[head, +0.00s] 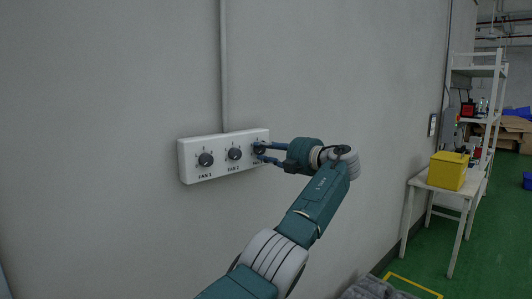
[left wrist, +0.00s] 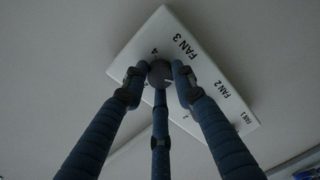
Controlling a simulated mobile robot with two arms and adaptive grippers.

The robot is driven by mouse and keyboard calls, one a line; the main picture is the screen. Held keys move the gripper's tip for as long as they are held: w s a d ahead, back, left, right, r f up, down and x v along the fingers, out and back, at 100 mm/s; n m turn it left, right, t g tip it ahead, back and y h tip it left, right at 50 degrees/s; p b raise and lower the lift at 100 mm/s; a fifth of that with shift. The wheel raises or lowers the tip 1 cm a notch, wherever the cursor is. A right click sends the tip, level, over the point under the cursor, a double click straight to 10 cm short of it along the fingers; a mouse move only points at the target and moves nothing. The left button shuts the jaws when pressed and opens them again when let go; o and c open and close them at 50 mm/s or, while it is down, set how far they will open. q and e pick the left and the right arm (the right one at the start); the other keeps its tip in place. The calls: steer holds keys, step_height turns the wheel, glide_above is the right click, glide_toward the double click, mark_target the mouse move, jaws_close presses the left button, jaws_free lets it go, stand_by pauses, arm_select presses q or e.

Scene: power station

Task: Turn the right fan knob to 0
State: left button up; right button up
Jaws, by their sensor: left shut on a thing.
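A white panel (head: 219,144) on the grey wall carries a row of three dark round knobs. The left knob (head: 206,160) is labelled FAN 1 and the middle knob (head: 235,153) FAN 2. The right knob (head: 258,149) is partly hidden by my left gripper (head: 262,152), which is shut on it. In the left wrist view, the fingers of the gripper (left wrist: 159,77) close around the right knob (left wrist: 160,72), beside the FAN 3 label. A small light mark shows on the knob's face; the exact setting cannot be read. My right gripper is not in view.
A grey conduit (head: 224,70) runs up the wall from the panel. At the right stand a white table (head: 418,183) with a yellow box (head: 448,170) and a white shelf rack (head: 475,72). Green floor (head: 497,230) lies open at the right.

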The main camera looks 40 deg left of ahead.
arm_select(q)
steer(key=shift+f+n, duration=0.2)
steer(key=shift+n, duration=0.1)
stand_by(0.4)
steer(key=o, duration=1.2)
steer(key=shift+c, duration=0.2)
steer(key=shift+r, duration=0.1)
steer(key=shift+d, duration=0.1)
steer(key=d, duration=1.2)
steer(key=shift+s+r, duration=0.3)
steer(key=shift+a, duration=0.1)
